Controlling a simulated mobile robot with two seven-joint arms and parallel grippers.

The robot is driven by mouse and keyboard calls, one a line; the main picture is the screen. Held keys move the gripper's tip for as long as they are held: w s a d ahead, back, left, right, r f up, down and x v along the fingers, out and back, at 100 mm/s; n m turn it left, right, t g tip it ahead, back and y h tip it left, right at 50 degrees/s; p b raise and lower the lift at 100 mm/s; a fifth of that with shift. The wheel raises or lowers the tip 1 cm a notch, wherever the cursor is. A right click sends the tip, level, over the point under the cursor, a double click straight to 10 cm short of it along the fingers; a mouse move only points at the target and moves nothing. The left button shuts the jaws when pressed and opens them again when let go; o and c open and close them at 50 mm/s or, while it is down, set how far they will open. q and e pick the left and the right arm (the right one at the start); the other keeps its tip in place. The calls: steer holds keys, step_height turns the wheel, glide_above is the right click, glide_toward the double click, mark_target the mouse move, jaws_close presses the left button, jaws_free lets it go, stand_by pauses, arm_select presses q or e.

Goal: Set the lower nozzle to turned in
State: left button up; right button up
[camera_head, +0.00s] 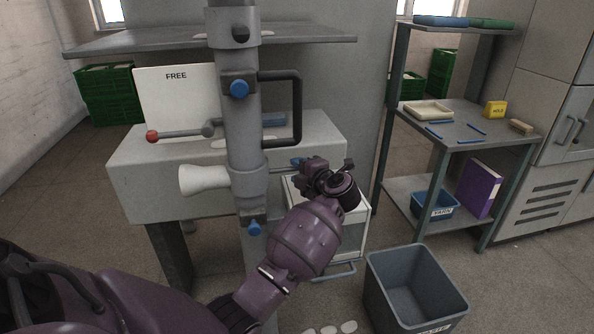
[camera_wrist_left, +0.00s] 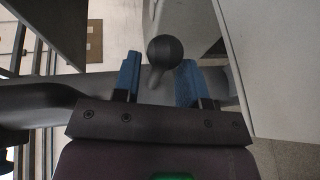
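The lower nozzle (camera_head: 205,180) is a pale flared horn on the grey upright column (camera_head: 243,130). Its wide mouth points left in the head view. My left gripper (camera_head: 298,163) is just right of the column at about the nozzle's height, partly hidden by its own wrist. In the left wrist view the two blue fingers (camera_wrist_left: 159,80) are apart. A dark ball knob on a short stem (camera_wrist_left: 165,50) shows between and slightly beyond the fingertips. I cannot tell whether they touch it. My right gripper is not in view.
A black D-shaped handle (camera_head: 297,108) and a blue knob (camera_head: 239,88) sit higher on the column; another blue knob (camera_head: 254,229) is below. A red-ball lever (camera_head: 152,136) lies left. A grey bin (camera_head: 372,285) stands front right, with shelves (camera_head: 490,140) behind.

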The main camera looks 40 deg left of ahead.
arm_select(q)
steer(key=shift+w+a+f, duration=0.15)
steer(key=shift+a, duration=0.3)
steer(key=shift+w+a, duration=0.15)
steer(key=shift+a, duration=0.2)
jaws_close()
